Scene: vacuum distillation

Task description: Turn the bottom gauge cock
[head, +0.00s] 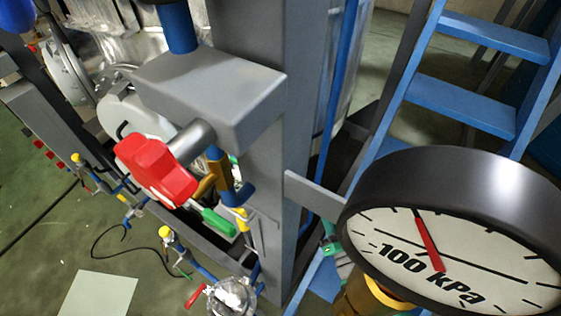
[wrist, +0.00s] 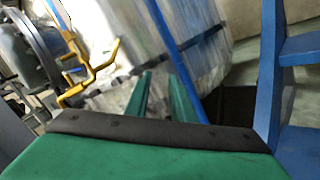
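The bottom gauge cock cannot be told for certain in either view. In the head view, a large round gauge (head: 475,240) marked 100 kPa fills the lower right, with brass-coloured fittings (head: 368,296) below it. A green lever (head: 219,222) hangs beside the grey post, under a red block-shaped part (head: 155,172). In the wrist view, my gripper (wrist: 162,82) shows two green fingers, apart, with nothing between them. A yellow bent bar (wrist: 92,72) stands left of the fingers, and none of it is touched. I cannot make out my gripper in the head view.
A grey post (head: 262,160) with a grey box arm (head: 210,88) stands in the middle. A blue ladder (head: 465,105) is at the right. Several small yellow-and-blue valves and a red lever (head: 195,296) sit low at left. A pale sheet (head: 97,295) lies on the green floor.

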